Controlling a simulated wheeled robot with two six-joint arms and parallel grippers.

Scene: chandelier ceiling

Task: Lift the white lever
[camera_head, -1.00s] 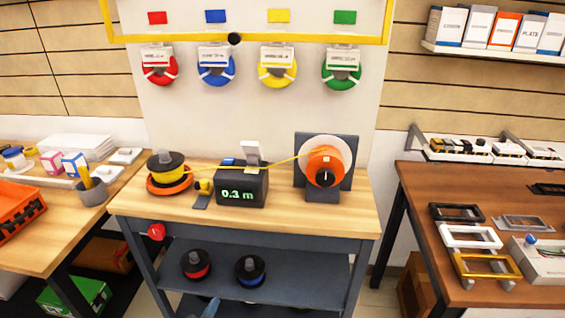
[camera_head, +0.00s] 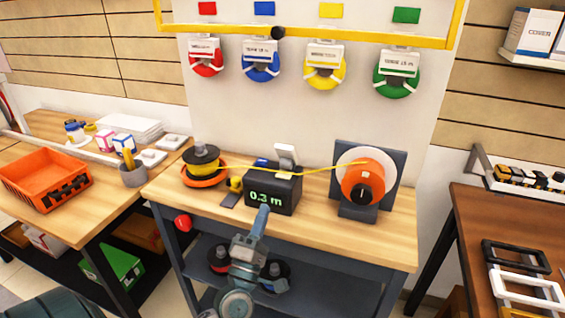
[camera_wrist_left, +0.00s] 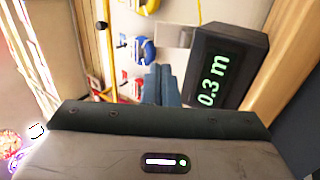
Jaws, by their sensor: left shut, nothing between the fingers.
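The white lever (camera_head: 285,153) stands upright on top of the black measuring box (camera_head: 286,195), at its back right. The box's green display reads 0.3 m. A yellow cable (camera_head: 318,171) runs past the lever from the yellow spool to the orange reel. My left gripper (camera_head: 263,212) is shut and empty, in front of the box and just below its display. In the left wrist view, the blue-grey fingers (camera_wrist_left: 161,84) are together, beside the box (camera_wrist_left: 228,66). The lever cannot be made out in that view. My right gripper is not in view.
The orange reel (camera_head: 364,181) on its dark stand is right of the box. The yellow spool (camera_head: 201,160) and a small yellow clamp (camera_head: 236,184) are left. An orange crate (camera_head: 46,178) lies on the left table. The bench front right is clear.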

